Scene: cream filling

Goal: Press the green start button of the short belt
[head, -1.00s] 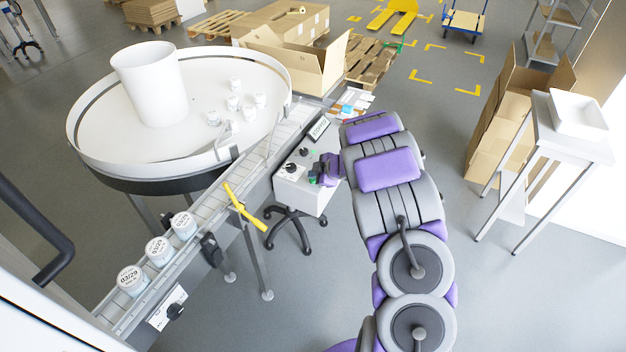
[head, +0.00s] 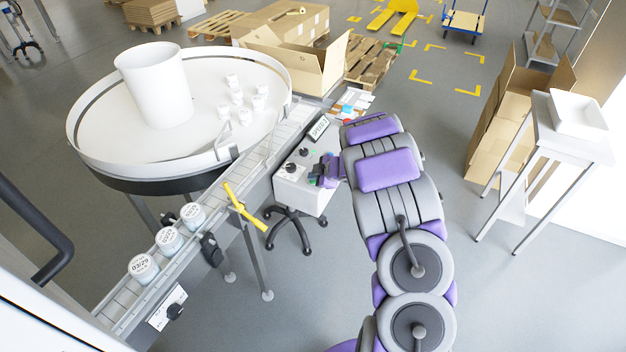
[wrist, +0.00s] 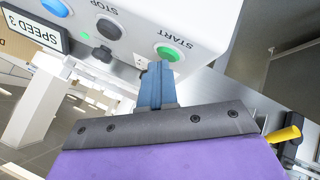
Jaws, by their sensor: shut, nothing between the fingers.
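The green START button (wrist: 168,53) is on the white control box in the wrist view, with a STOP knob (wrist: 108,28) and a blue button (wrist: 54,7) beside it. My gripper (wrist: 158,68) is shut and empty, its blue-grey fingertips at the edge of the green button; I cannot tell whether they touch it. In the head view my gripper (head: 322,172) is over the top of the white control box (head: 308,198). The slatted belt (head: 245,165) runs beside the box and carries three white jars (head: 168,240).
A display (wrist: 34,30) on the box reads SPEED 3. A round white turntable (head: 90,158) with a white drum (head: 155,85) and several small jars stands left of the box. A yellow bar (head: 245,208) crosses the belt.

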